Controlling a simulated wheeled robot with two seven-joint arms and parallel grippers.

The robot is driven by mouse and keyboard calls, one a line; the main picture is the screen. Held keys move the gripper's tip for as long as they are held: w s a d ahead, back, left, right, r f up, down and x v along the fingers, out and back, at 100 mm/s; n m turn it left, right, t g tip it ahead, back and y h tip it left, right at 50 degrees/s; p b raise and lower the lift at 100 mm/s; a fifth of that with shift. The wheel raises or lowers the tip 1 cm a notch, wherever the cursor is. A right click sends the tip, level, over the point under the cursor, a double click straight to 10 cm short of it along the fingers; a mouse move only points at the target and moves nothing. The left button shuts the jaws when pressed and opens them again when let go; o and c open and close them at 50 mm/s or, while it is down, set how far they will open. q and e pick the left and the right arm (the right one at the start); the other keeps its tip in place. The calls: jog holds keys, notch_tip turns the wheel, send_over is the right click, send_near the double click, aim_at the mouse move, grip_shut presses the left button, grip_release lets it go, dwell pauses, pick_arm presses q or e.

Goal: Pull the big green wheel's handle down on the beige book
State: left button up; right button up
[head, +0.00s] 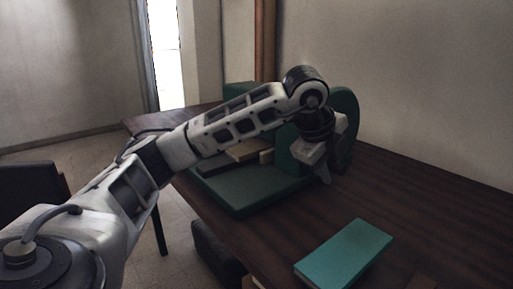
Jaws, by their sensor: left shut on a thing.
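A green press stands on the dark wooden table; its flat green base (265,192) shows below my left arm. The big green wheel (347,112) is upright at the press's right side, partly hidden by my left wrist. My left gripper (325,172) points down beside the wheel, shut on its handle, which is mostly hidden behind the fingers. The beige book (248,149) lies in the press, partly covered by my forearm, with a darker board or book at its left. My right gripper is out of view.
A teal book (345,254) lies on the table (430,215) in front of the press. The table to the right is mostly bare, with a wall (400,70) behind. Dark chairs stand at the left and at the front edge.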

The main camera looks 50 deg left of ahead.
pick_arm(q)
notch_tip(320, 180, up, 7)
jog(key=p, duration=0.4)
jog(key=shift+s+p, duration=0.15)
jog(key=shift+p, duration=0.25)
jog(key=shift+r, duration=0.3)
jog(key=o, duration=2.1)
jog(key=shift+f, duration=0.1)
